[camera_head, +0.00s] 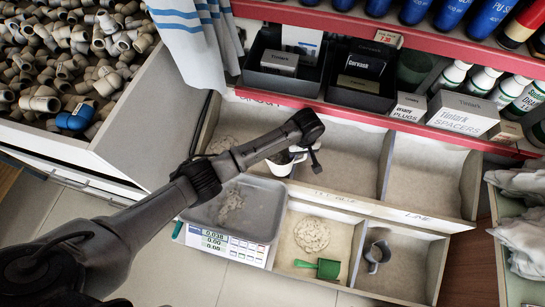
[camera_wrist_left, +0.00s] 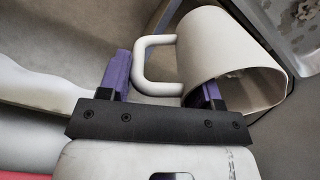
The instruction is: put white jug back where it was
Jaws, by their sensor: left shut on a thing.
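The white jug (camera_head: 283,163) is mostly hidden by my left arm in the head view. It is over the upper row of the compartmented bin, by the divider between the left and middle compartments. In the left wrist view the jug (camera_wrist_left: 215,50) is tilted, with its open mouth toward the lower right and its loop handle toward the left finger. My left gripper (camera_head: 312,152) is shut on the jug; its purple fingers (camera_wrist_left: 163,85) stand on either side of the handle and wall. Whether the jug touches the bin is unclear. My right gripper is not in view.
A scale with a grey tray (camera_head: 265,205) holds some powder. Beside it are a powder heap (camera_head: 312,234), a green scoop (camera_head: 327,268) and a grey metal jug (camera_head: 376,256). The middle (camera_head: 350,165) and right upper compartments look clear. A red-edged shelf (camera_head: 385,125) overhangs behind.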

